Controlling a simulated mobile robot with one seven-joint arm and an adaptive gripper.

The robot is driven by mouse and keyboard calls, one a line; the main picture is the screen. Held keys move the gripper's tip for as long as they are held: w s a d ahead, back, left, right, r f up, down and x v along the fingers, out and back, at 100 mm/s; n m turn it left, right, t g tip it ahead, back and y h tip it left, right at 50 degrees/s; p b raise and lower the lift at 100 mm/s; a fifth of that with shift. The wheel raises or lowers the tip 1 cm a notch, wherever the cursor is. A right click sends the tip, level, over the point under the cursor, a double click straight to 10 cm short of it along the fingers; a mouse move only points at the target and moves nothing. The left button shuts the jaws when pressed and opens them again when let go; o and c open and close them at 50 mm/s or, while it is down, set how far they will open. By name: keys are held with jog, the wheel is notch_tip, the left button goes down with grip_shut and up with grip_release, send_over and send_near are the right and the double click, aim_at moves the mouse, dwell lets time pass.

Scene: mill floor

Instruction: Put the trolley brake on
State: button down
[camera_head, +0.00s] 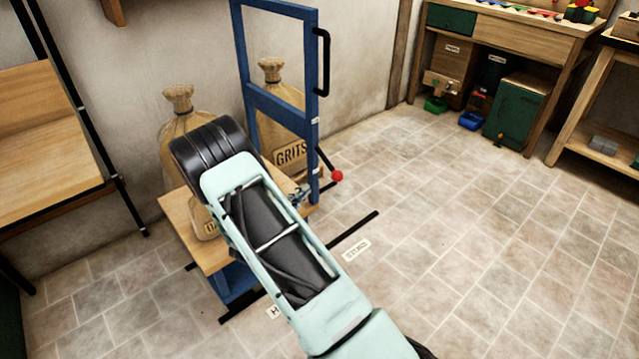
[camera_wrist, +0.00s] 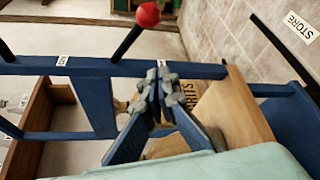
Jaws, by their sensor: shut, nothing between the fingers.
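The trolley has a blue upright frame (camera_head: 278,107) and a wooden deck (camera_head: 205,240). Its brake lever is a black rod with a red knob (camera_head: 337,176), low at the right of the frame. In the wrist view the red knob (camera_wrist: 148,14) tops the rod (camera_wrist: 127,43), which leans up and right from the blue frame bar (camera_wrist: 90,66). My gripper (camera_wrist: 160,77) is shut and empty, its fingertips below the knob and just right of the rod's foot, apart from the knob. In the head view my arm hides part of the deck, and the fingertips (camera_head: 300,193) show near the frame's foot.
A wooden table (camera_head: 50,165) stands left, a workbench (camera_head: 510,40) back right. The right floor is clear.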

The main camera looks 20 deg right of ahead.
aim_at(328, 163)
jog(key=b+x, duration=0.3)
jog(key=x, duration=0.7)
jog(key=shift+s+d+r, duration=0.3)
jog(key=shift+s, duration=0.3)
jog(key=shift+s+d+r, duration=0.25)
jog(key=shift+s, duration=0.35)
jog(key=shift+s+d+r, duration=0.3)
jog(key=shift+s, duration=0.25)
